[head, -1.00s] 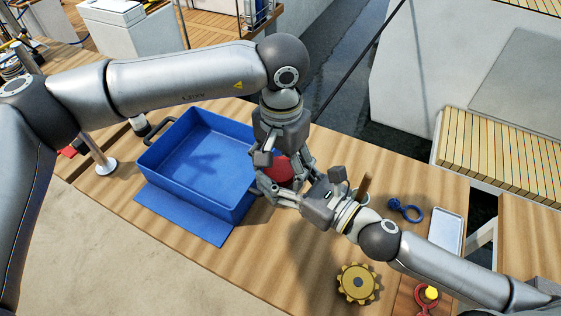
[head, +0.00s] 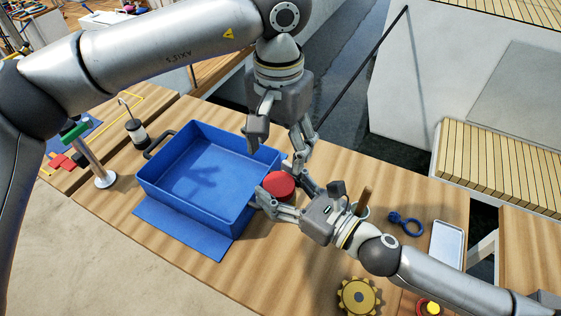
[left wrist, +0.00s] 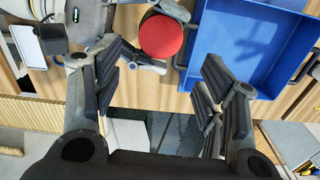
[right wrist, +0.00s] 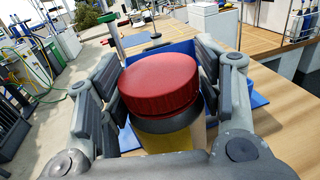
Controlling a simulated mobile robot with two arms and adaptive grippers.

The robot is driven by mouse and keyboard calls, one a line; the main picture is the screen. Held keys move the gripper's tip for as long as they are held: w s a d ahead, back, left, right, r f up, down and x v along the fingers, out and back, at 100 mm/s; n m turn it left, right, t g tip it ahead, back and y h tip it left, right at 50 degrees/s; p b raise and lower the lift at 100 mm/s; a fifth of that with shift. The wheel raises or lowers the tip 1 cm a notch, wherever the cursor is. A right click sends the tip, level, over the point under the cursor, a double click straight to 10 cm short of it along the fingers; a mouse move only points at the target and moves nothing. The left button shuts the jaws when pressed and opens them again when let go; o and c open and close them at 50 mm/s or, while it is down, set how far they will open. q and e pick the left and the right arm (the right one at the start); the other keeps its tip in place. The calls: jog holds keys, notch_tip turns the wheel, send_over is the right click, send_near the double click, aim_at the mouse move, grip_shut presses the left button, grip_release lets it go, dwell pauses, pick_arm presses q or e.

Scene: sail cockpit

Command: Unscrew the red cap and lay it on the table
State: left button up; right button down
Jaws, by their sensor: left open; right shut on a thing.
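The red cap (head: 279,185) sits on top of a jar beside the blue bin. In the right wrist view the cap (right wrist: 158,82) rests above a dark collar, with the jar's yellow body (right wrist: 168,142) below. My right gripper (head: 287,196) is shut on the jar, a finger on each side just below the cap. My left gripper (head: 280,145) is open and empty, pointing down above and behind the cap. In the left wrist view the cap (left wrist: 161,36) lies beyond the open fingers, apart from them. Most of the jar is hidden by the cap and my right fingers.
The blue bin (head: 240,222) stands left of the jar on the wooden table (head: 250,275). A blue ring-shaped item (head: 406,224), a white tray (head: 447,244) and a yellow gear (head: 358,297) lie to the right. Bare table shows in front of the jar.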

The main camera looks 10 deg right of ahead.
aim_at(279, 184)
pick_arm(q)
notch_tip(279, 184, down, 9)
jog(key=shift+s+a+f, duration=0.1)
jog(key=shift+s, duration=0.05)
dwell(0.6)
jog(key=c, duration=0.8)
jog(key=o, duration=1)
